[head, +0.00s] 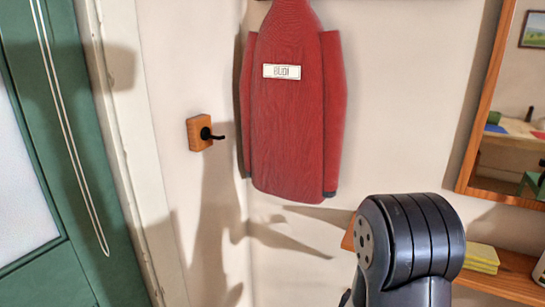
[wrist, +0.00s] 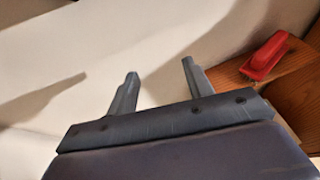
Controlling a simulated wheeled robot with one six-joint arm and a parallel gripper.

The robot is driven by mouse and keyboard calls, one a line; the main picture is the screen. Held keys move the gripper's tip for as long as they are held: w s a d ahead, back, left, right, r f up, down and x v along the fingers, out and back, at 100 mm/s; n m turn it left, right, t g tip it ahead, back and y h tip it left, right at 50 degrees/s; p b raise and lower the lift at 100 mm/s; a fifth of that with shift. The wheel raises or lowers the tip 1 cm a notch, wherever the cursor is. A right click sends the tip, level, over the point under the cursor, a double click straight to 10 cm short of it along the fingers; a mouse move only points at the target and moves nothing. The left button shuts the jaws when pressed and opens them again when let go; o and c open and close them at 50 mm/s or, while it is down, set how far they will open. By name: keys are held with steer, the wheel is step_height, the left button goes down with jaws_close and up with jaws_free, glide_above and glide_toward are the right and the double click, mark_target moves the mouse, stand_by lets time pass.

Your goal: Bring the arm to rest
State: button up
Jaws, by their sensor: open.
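My gripper (wrist: 160,68) shows in the wrist view with its two grey fingers apart. Nothing is between the fingers; behind them is the pale wall. In the head view a dark, rounded, ribbed joint of my arm stands at the lower right, in front of a wooden shelf. The gripper's fingers cannot be made out in the head view.
A green door (head: 60,130) is at left, a wood-framed mirror (head: 478,130) at right. Yellow cloths (head: 482,257) lie on the shelf (head: 505,282). A red object (wrist: 264,56) also shows.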

steer(key=w+a+r+n+t+y+p, duration=0.1)
steer(key=w+a+r+n+y+p, duration=0.1)
steer(key=a, duration=0.5)
steer(key=shift+w+r+n+t+y, duration=0.15)
steer(key=shift+w+n+t+y, duration=0.25)
steer(key=shift+w+n, duration=0.2)
